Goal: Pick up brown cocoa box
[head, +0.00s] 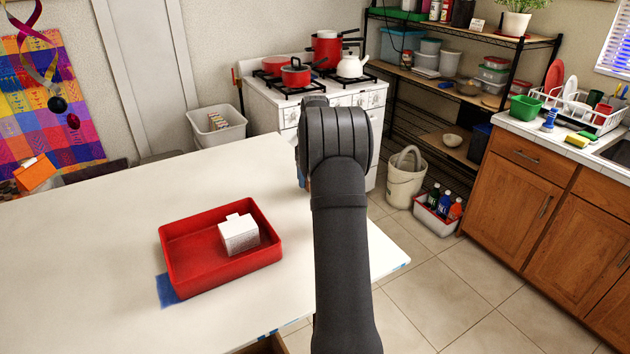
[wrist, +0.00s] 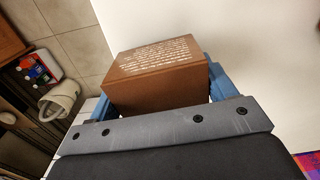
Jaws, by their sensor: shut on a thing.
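The brown cocoa box (wrist: 155,72) shows in the wrist view, with pale printed lines on its upper face. My gripper (wrist: 160,92) is shut on it, with a blue finger at each side of the box. In the head view my dark arm hides the box, and only a sliver of the gripper shows beside the arm at the right part of the white table (head: 90,240). I cannot tell whether the box touches the table.
A red tray (head: 215,279) stands on the table left of my arm, with a white box (head: 239,234) inside it. A blue patch (head: 168,291) lies at the tray's front left corner. The table's left part is clear. A stove (head: 290,105) stands beyond the table.

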